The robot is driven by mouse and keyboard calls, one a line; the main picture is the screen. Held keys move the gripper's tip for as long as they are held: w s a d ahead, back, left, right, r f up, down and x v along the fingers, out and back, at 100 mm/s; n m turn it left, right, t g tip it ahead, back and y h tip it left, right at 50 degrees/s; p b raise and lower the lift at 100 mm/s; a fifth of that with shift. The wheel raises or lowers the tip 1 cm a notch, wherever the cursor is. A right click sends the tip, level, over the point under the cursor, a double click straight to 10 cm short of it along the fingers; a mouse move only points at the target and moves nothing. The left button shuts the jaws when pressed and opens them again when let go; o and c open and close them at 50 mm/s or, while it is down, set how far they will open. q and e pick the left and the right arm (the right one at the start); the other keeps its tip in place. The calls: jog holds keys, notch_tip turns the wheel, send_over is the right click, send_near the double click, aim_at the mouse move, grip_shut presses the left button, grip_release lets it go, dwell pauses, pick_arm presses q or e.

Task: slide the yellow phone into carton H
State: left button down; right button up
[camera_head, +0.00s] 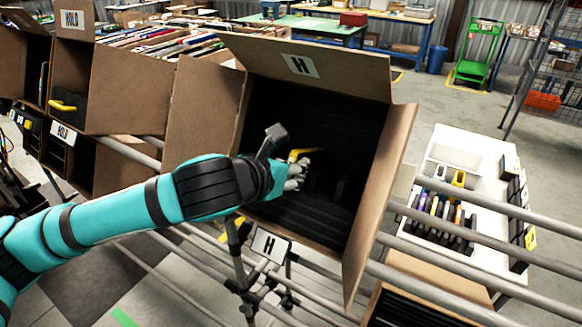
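Carton H (309,54) is a tilted brown cardboard box with its flaps open and a dark, ribbed inside. It bears an H label on its top flap and another H sign below it. My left gripper (298,169) reaches into its mouth from the left. The yellow phone (304,153) shows as a thin yellow strip at the grey fingers, and the gripper looks shut on it. The fingers and the dark inside hide most of the phone. My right gripper is not in view.
Cartons marked HOLD (118,92) stand at the left, one with a yellow item (62,105) at its front. Grey rails (470,233) run below carton H. At the right, a white tray (447,258) holds several phones in a row. Carton H's side flaps flank my arm.

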pick_arm(q)
jog(key=shift+w+d+f, duration=0.2)
jog(key=shift+w+d, duration=0.05)
jog(key=shift+w, duration=0.1)
dwell(0.5)
dwell(0.3)
jog(key=c, duration=1.2)
grip_release()
jog(key=shift+s+a+r+p, duration=0.25)
jog(key=shift+s+r+p, duration=0.1)
jog(key=shift+p, duration=0.15)
jog(key=p+v, duration=0.4)
jog(key=v, duration=0.4)
